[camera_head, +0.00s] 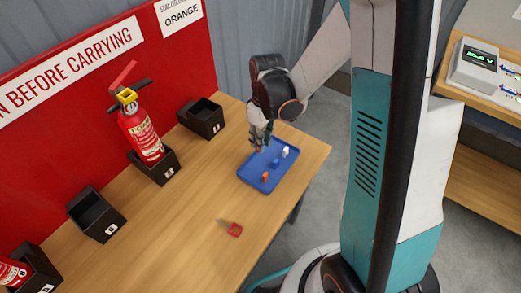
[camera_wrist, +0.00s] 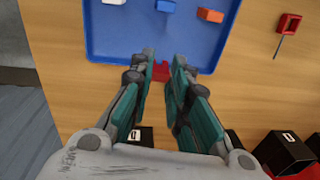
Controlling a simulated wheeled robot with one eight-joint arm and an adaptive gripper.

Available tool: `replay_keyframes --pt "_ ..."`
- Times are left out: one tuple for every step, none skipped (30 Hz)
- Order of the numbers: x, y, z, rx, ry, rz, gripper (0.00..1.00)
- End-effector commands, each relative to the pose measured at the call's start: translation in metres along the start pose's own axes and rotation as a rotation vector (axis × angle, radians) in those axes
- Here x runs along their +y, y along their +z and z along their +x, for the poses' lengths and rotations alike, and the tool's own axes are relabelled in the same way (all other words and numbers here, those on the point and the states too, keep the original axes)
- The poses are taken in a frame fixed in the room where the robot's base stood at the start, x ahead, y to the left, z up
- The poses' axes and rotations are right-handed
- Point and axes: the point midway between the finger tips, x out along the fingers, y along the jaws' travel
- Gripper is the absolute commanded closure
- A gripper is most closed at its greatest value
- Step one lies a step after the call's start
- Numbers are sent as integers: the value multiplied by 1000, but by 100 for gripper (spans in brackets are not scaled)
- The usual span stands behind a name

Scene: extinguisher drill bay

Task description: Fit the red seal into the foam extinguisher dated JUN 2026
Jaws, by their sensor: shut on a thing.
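My gripper (camera_head: 259,140) is over the far left part of the blue tray (camera_head: 243,176), fingers pointing down. In the wrist view my gripper (camera_wrist: 160,72) is shut on the small red seal (camera_wrist: 160,71) at the tray's edge. I cannot tell whether the seal is clear of the tray. A red extinguisher (camera_head: 139,130) with a yellow piece near its handle stands upright in a black holder (camera_head: 154,170). Another red extinguisher (camera_head: 14,271) is partly cut off at bottom left. Their label dates are too small to read.
The tray also holds white (camera_head: 285,152), blue (camera_head: 275,163) and orange (camera_head: 265,176) pieces. A red square piece (camera_head: 235,229) lies on the wooden table. Two black holders (camera_head: 97,214) (camera_head: 202,118) look empty. A red board (camera_head: 60,110) stands behind. A meter (camera_head: 487,64) sits on another bench.

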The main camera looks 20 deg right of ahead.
Motion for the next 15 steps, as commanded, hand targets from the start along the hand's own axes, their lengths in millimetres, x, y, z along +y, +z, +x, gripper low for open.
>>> replay_keyframes --pt "0 0 3 0 0 0 100" --pt "0 0 5 0 0 0 100" --pt "1 0 8 0 0 0 100" --pt "1 0 12 0 0 0 100" --pt "2 0 16 0 0 0 100" --pt "2 0 22 0 0 0 100" --pt "3 0 27 0 0 0 100" --pt "3 0 32 0 0 0 100" --pt "4 0 38 0 0 0 100" --pt "4 0 41 0 0 0 100" --pt "4 0 43 0 0 0 100" --pt "4 0 44 0 0 0 100" --pt "4 0 44 0 0 0 100" --pt "4 0 44 0 0 0 100" --pt "4 0 43 0 0 0 100"
